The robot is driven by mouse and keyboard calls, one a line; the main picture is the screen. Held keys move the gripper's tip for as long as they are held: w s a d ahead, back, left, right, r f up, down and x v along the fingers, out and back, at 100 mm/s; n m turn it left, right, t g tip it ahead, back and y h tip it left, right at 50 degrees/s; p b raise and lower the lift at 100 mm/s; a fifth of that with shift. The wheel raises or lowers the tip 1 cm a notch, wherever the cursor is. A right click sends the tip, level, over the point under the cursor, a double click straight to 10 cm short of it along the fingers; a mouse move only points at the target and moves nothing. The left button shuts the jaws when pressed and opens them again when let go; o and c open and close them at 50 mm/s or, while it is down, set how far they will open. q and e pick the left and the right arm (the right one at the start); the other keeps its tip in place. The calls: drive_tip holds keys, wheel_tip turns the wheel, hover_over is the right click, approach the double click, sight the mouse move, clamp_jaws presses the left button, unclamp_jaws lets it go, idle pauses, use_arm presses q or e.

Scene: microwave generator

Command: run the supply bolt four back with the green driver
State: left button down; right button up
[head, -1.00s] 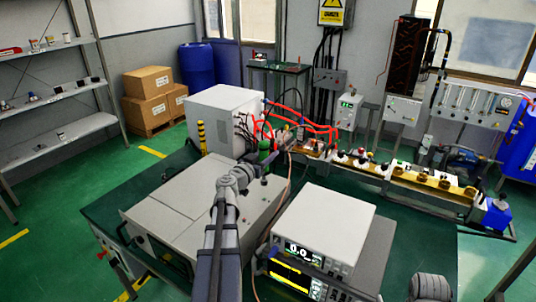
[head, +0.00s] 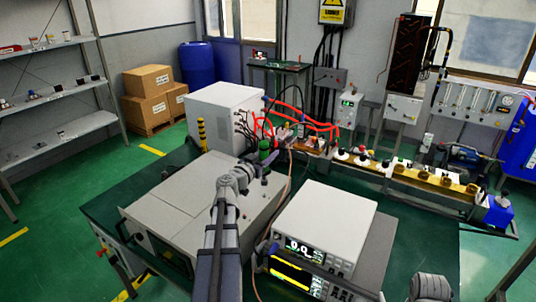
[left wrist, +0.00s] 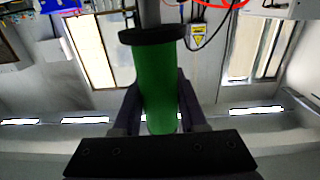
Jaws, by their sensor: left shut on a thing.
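My left gripper (head: 259,168) is shut on the green driver (head: 264,149), which stands roughly upright above the long grey cabinet. In the left wrist view the green handle (left wrist: 160,90) sits between the two dark fingers, with a black collar and a grey shaft beyond it. The driver is short of the brass and white waveguide line (head: 400,172) at the back right. The supply bolts are too small to tell apart, and I cannot make out bolt four. My right gripper is not in view.
A white cabinet (head: 226,117) with red cables stands behind the driver. A bench meter (head: 323,227) stands to the right of my left arm. The low grey cabinet (head: 185,208) lies beneath and left of the arm. Green table surface is bare at the right.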

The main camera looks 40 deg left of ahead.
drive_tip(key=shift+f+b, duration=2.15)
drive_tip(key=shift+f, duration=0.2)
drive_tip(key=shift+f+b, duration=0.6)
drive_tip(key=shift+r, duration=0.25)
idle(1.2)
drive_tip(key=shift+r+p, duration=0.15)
drive_tip(key=shift+p, duration=0.25)
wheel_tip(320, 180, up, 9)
drive_tip(key=p, duration=0.8)
drive_tip(key=shift+p, duration=0.35)
